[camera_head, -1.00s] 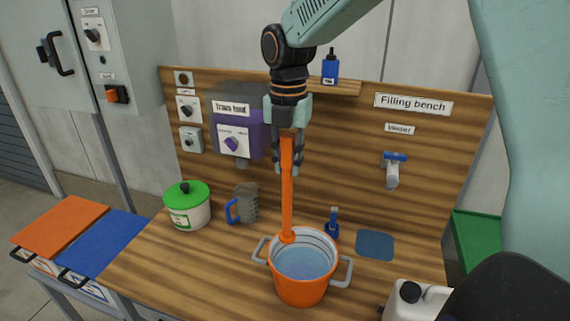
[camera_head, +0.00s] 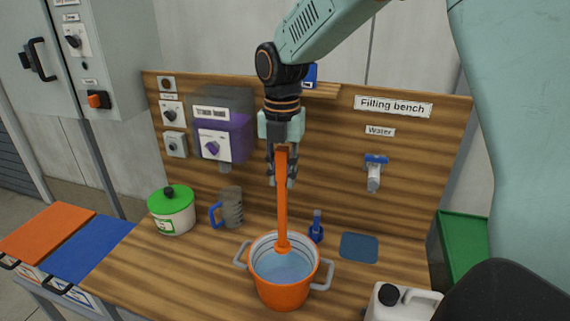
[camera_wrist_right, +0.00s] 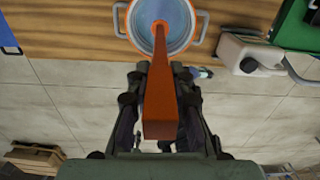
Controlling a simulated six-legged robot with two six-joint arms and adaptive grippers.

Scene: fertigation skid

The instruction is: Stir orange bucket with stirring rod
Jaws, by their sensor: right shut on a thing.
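The orange bucket (camera_head: 283,290) stands on the wooden bench with grey side handles and bluish liquid inside. My right gripper (camera_head: 283,178) is above it, pointing down, shut on the upper part of the orange stirring rod (camera_head: 282,215). The rod is nearly upright and its lower end is inside the bucket, at the liquid near the back wall. In the right wrist view the rod (camera_wrist_right: 160,95) runs from between the fingers (camera_wrist_right: 160,110) to the bucket (camera_wrist_right: 127,22). My left gripper is not in view.
A green-lidded pot (camera_head: 172,212) and a grey jug with blue handle (camera_head: 229,208) stand left of the bucket. A blue tool (camera_head: 316,228) and blue mat (camera_head: 360,248) are behind right. A white canister (camera_head: 400,304) is at the front right. A water tap (camera_head: 374,174) is on the back panel.

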